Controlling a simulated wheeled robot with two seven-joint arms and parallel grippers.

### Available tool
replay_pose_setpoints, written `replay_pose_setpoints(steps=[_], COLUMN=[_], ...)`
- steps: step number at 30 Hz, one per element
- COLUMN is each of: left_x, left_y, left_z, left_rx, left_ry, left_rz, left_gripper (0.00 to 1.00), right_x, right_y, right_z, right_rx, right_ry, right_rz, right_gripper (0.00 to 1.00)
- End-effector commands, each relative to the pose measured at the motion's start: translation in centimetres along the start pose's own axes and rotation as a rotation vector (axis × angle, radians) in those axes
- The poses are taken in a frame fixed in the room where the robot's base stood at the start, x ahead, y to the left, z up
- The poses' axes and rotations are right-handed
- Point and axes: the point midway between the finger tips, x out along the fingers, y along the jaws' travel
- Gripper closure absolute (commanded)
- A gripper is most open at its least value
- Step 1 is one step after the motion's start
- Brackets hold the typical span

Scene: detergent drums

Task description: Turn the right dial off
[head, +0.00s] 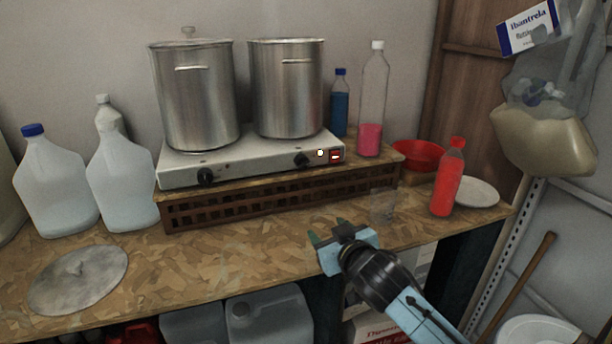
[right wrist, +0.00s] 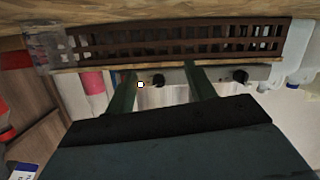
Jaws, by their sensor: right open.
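The right dial (head: 302,160) is a black knob on the front of a white two-burner hot plate (head: 255,162). A lit indicator (head: 320,153) and a red switch (head: 336,156) sit just right of it. The left dial (head: 205,177) is farther left on the same panel. My right gripper (head: 328,230) is open and empty over the bench's front part, below and apart from the right dial. In the right wrist view, which is upside down, the right dial (right wrist: 158,80) shows between the two fingers and the left dial (right wrist: 240,76) beside them. My left gripper is not visible.
Two steel pots (head: 195,97) stand on the hot plate, which rests on a slatted brown crate (head: 270,193). A clear glass (head: 383,205) and a red bottle (head: 447,180) stand to the gripper's right. A round lid (head: 78,280) lies at left. The bench (head: 220,250) between is clear.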

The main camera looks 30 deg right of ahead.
Motion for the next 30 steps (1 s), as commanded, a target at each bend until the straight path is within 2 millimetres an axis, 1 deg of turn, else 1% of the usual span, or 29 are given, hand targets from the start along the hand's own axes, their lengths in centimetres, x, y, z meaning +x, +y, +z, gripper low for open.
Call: replay_pose_setpoints(steps=[1,3,6,7,11,14,24,30], left_x=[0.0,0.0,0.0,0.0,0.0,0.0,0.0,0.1], left_y=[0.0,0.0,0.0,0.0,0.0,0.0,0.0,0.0], left_z=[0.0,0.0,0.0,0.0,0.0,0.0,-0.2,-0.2], left_rx=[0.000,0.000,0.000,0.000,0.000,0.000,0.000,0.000], left_ry=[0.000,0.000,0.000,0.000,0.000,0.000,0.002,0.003], left_rz=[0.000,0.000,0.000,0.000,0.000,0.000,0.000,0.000], left_gripper=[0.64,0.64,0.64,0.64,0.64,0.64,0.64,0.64], right_x=[0.8,1.5,2.0,2.2,3.2,4.5,10.7,13.4], right_y=[0.9,1.8,2.6,2.7,2.9,2.9,3.0,3.0], right_z=[-2.1,-4.5,-6.8,-7.2,-8.0,-8.4,-9.8,-10.4], right_rx=[0.002,0.007,0.013,0.013,0.017,0.016,0.015,0.017], right_ry=[0.065,0.142,0.217,0.230,0.249,0.247,0.244,0.244], right_rz=[0.008,0.012,0.012,0.012,0.011,0.011,0.012,0.011], right_gripper=[0.45,0.45,0.45,0.45,0.45,0.45,0.45,0.45])
